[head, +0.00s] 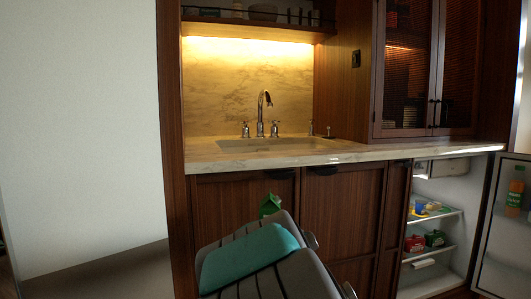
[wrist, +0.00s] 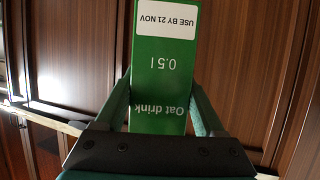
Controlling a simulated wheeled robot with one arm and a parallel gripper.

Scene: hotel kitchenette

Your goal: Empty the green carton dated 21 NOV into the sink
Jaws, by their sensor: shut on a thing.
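The green carton (wrist: 162,85) is held between the two fingers of my gripper (wrist: 163,95) in the wrist view. Its label reads upside down there: "Oat drink", "0.5 l" and "USE BY 21 NOV". In the head view only the top of the green carton (head: 270,204) shows above my arm, in front of the cabinet doors and below the counter edge. My gripper is hidden behind my arm in that view. The sink (head: 275,144) is set in the marble counter, above and beyond the carton, with a chrome tap (head: 262,112) behind it.
The fridge (head: 432,170) stands open at right, with red and green cartons (head: 435,238) on a shelf. Its door (head: 505,225) swings out and holds an orange-green bottle (head: 515,193). The counter's front edge (head: 300,160) lies above the carton. Glass-fronted cabinets (head: 425,70) hang at upper right.

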